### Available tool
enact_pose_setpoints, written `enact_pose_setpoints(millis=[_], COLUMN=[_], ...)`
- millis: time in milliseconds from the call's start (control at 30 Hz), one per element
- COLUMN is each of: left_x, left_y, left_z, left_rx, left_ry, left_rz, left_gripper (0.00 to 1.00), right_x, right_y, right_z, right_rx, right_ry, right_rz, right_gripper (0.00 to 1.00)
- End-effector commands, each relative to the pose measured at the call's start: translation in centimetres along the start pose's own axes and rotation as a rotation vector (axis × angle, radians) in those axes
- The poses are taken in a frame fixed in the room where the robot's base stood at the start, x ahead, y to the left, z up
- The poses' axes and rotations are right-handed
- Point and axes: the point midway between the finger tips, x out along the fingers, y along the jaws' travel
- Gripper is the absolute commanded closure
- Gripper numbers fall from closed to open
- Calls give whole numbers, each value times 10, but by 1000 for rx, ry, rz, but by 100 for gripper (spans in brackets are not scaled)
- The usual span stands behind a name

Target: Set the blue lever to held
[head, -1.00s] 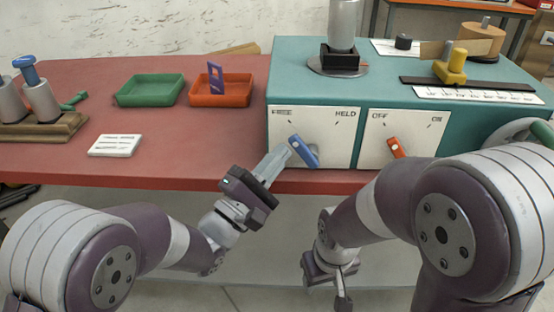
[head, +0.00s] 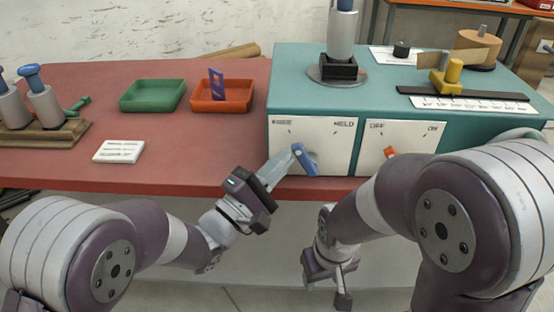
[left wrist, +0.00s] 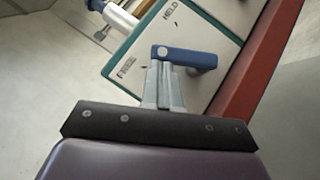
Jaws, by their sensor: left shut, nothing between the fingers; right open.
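The blue lever (head: 304,160) sits on a white panel (head: 340,140) marked FREE at the left and HELD at the right. Its upper end leans up and left, toward the FREE side; its lower end points down and right. In the left wrist view the lever (left wrist: 188,57) lies just beyond the fingertips. My left gripper (head: 285,167) is shut and empty, its tips at the lever's left side, touching or nearly so; its fingers also show in the left wrist view (left wrist: 160,72). My right gripper (head: 335,280) is open, low in front of the table.
A red lever (head: 389,152) on the OFF/ON panel (head: 412,137) is partly hidden by my right arm. The teal housing (head: 390,104) carries a spindle and a yellow block (head: 447,75). Green (head: 152,96) and orange (head: 221,107) trays stand left on the red table (head: 190,160).

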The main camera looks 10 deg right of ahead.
Motion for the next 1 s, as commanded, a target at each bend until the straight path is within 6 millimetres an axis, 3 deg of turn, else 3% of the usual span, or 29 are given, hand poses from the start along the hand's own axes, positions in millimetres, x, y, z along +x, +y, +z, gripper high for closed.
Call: enact_pose_setpoints(millis=[200,600,1000], left_x=[11,29,39], left_y=[18,24,21], left_z=[11,30,39], left_rx=[110,381,629], left_ry=[0,-1,-1], left_rz=[-112,-382,-629], left_gripper=[100,100,100], right_x=[-51,-140,-202], right_y=[0,0,0], right_z=[-6,-17,-24], right_rx=[0,0,0], right_ry=[0,0,0], right_rz=[0,0,0], right_gripper=[46,46,46])
